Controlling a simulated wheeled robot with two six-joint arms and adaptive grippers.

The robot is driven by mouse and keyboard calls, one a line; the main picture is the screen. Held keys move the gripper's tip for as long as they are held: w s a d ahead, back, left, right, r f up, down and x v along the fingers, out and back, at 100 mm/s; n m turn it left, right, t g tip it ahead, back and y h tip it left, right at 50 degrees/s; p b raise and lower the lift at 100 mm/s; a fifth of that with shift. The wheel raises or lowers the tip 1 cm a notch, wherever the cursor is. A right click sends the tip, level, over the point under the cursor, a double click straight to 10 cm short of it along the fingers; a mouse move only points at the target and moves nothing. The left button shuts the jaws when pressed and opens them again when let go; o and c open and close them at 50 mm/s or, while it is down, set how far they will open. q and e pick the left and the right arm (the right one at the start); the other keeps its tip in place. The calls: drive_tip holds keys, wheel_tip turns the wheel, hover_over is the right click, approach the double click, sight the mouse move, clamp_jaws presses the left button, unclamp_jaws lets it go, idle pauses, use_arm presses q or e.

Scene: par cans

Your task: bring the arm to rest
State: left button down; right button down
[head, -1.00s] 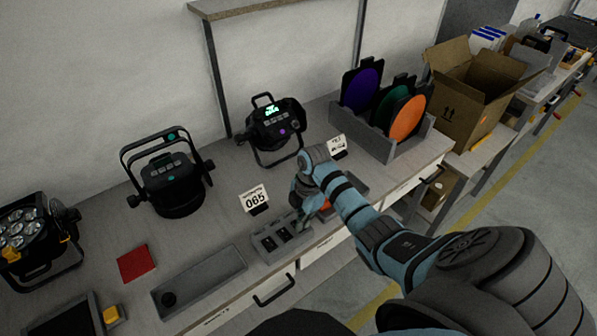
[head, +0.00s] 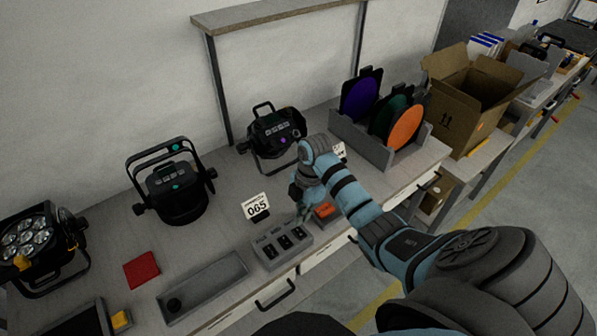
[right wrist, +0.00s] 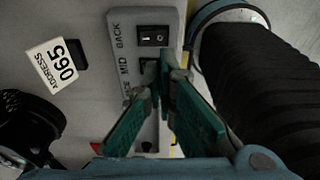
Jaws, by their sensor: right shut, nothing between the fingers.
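My right arm reaches in from the lower right in the head view. Its gripper (head: 304,209) is above the back right part of a grey switch box (head: 283,243) on the bench, partly hidden by my wrist. In the right wrist view the green-padded fingers (right wrist: 167,76) are shut and empty over the switch box (right wrist: 152,16). They cover part of its row of black rocker switches, and the labels BACK and MID show. I cannot tell whether the tips touch the box. My left gripper is not in view.
A card reading 065 (head: 256,207) stands beside the box. Par cans (head: 173,189) stand along the wall. A rack of colour filters (head: 380,146), an open carton (head: 462,120), a grey tray (head: 222,276) and a red pad (head: 142,270) surround the work area.

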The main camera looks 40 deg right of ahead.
drive_tip(key=s+a+f+m+t+h, duration=0.1)
drive_tip(key=s+a+f+m, duration=0.25)
drive_tip(key=s, duration=0.25)
drive_tip(key=s+a+f+m+t+h, duration=0.1)
drive_tip(key=s+a+f+m, duration=0.1)
drive_tip(key=s+m, duration=0.25)
drive_tip(key=s+a+r+m+t, duration=0.25)
drive_tip(key=s+r+m, duration=0.35)
drive_tip(key=s+m, duration=0.4)
wheel_tip(320, 180, down, 22)
drive_tip(key=s+d+g+b, duration=0.2)
drive_tip(key=b, duration=0.1)
drive_tip(key=s+f+g+b, duration=0.1)
drive_tip(key=s+f+b, duration=0.1)
drive_tip(key=s+f, duration=1.2)
wheel_tip(320, 180, down, 2)
drive_tip(key=shift+s+d+f+n+h+b, duration=0.2)
drive_tip(key=shift+s+f+n+h+b, duration=0.1)
drive_tip(key=shift+b, duration=0.1)
